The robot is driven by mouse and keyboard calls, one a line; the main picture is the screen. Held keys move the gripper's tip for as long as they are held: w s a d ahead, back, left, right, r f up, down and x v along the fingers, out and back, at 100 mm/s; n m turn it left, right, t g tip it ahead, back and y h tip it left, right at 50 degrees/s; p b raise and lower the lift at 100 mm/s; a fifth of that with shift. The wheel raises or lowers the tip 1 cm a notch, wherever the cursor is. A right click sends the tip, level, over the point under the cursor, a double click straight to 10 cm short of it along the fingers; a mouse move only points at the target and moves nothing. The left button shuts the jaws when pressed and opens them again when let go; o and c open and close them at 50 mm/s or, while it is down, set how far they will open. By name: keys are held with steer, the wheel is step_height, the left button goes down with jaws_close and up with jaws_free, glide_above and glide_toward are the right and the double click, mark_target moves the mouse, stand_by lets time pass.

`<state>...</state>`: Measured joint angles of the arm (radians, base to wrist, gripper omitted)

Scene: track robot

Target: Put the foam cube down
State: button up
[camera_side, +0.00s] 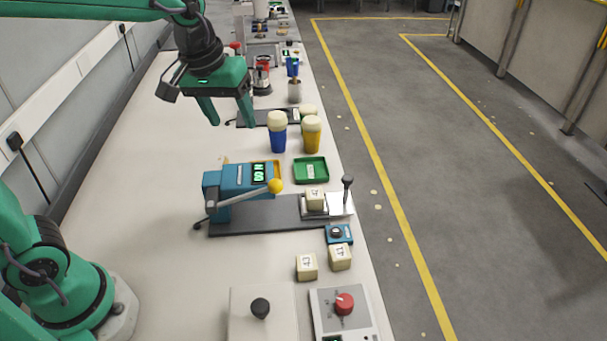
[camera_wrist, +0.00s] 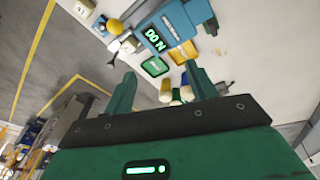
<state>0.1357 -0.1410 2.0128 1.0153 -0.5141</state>
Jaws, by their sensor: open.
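My gripper (camera_side: 232,122) hangs above the white bench at the upper left of the side view, with its green jaws apart and nothing between them. The wrist view also shows the jaws (camera_wrist: 160,70) spread and empty. One pale foam cube (camera_side: 315,199) sits on the metal plate beside the blue machine. Two more foam cubes (camera_side: 307,267) (camera_side: 340,257) rest on the bench nearer the camera, with dark marks on them. All three are well away from my gripper. In the wrist view, pale cubes (camera_wrist: 130,43) (camera_wrist: 84,8) show at the top.
The blue machine (camera_side: 226,181) has a display and a yellow-knobbed lever. A shallow green tray (camera_side: 311,178) lies behind the plate. Blue (camera_side: 279,139) and yellow (camera_side: 312,143) foam-topped cups stand farther back. A control box (camera_side: 344,306) is in front. The bench's left side (camera_side: 150,180) is clear.

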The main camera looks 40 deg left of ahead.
steer(key=s+a+f+m+t, duration=0.1)
steer(key=s+a+m, duration=0.3)
steer(key=s, duration=0.9)
steer(key=shift+s+a+f+t, duration=0.2)
steer(key=shift+s+a+t, duration=0.25)
steer(key=shift+t, duration=0.35)
